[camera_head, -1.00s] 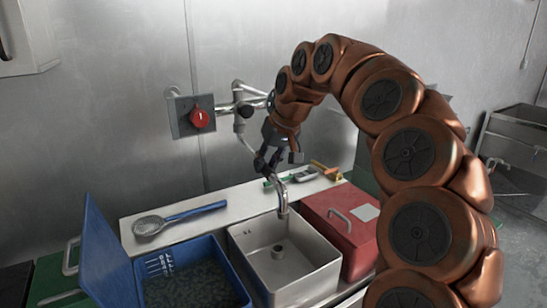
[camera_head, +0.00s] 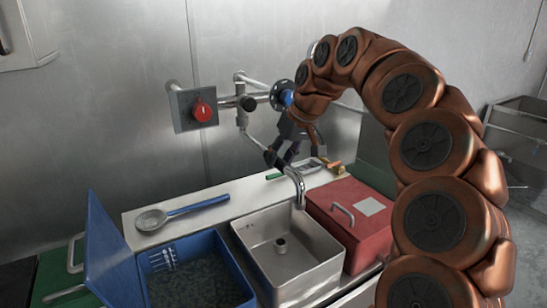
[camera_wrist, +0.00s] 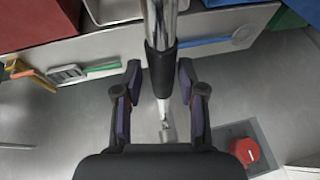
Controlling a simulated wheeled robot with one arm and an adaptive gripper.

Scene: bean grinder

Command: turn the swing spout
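The swing spout is a chrome pipe with a dark sleeve. In the head view it slopes down from the wall fitting, and its bent end (camera_head: 299,190) hangs over the right back part of the metal basin (camera_head: 258,272). My gripper (camera_head: 281,158) is at the spout's sloping part, behind the basin. In the wrist view, the spout's dark sleeve (camera_wrist: 161,72) runs between the two fingers of my gripper (camera_wrist: 159,78). The fingers stand apart with narrow gaps on both sides of the sleeve. Any contact farther down is hard to see.
A red knob (camera_head: 202,110) on a wall plate is left of the spout. A red box (camera_head: 374,238) stands right of the basin, and a blue bin (camera_head: 150,262) left of it. A strainer ladle (camera_head: 190,209) and small tools (camera_head: 312,167) lie on the ledge.

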